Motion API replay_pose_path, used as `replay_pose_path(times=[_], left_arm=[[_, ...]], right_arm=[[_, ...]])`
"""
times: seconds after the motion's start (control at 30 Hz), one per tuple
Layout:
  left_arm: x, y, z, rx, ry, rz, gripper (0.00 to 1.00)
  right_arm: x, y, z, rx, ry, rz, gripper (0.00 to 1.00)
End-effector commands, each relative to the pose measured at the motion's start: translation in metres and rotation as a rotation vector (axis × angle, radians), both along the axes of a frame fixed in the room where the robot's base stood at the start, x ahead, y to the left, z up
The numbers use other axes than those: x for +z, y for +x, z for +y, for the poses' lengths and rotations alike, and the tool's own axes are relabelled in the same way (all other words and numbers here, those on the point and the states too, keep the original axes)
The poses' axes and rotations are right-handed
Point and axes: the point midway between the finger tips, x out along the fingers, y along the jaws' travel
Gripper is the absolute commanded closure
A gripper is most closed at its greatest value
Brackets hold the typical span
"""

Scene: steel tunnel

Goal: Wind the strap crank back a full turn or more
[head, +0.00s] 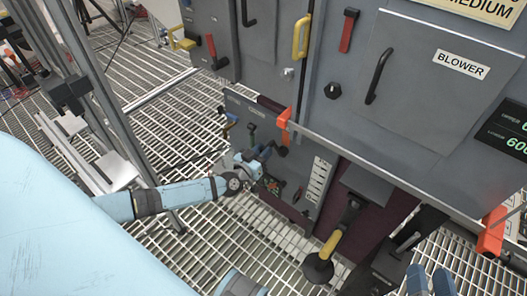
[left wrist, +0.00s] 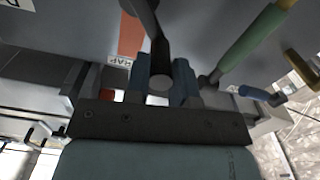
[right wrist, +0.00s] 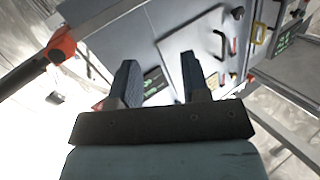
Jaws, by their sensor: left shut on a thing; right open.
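The strap crank shows in the left wrist view as a dark arm with a round-ended grip (left wrist: 160,84). My left gripper (left wrist: 162,78) has its two blue fingers on either side of that grip and is shut on it. In the head view the left gripper (head: 262,154) is at the lower grey panel, beside an orange strip (head: 284,126), and largely covers the crank. A label (left wrist: 120,62) by the crank is partly hidden and reads "RAP". My right gripper (head: 431,280) is open and empty at the lower right; its spread fingers also show in the right wrist view (right wrist: 158,80).
The grey cabinet (head: 340,120) above the panel carries a red handle (head: 348,30), a yellow handle (head: 301,37) and a BLOWER door (head: 420,70). A yellow-and-black lever (head: 328,245) stands right of the panel. Grating floor (head: 240,240) lies below; a metal post (head: 105,90) is at left.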

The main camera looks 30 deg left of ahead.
Motion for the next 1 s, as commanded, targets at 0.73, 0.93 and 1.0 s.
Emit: replay_pose_path(times=[0.73,0.93,1.0], left_arm=[[-0.020,0.000,0.013,0.000,-0.443,0.037,1.00],[-0.022,0.001,0.014,0.001,-0.487,0.040,1.00],[-0.022,0.000,0.014,0.001,-0.492,0.041,1.00]], right_arm=[[0.022,-0.001,0.007,0.025,0.059,-0.101,0.57],[0.026,0.001,0.010,0.031,0.068,-0.118,0.57],[0.027,0.001,0.011,0.032,0.072,-0.119,0.57]])
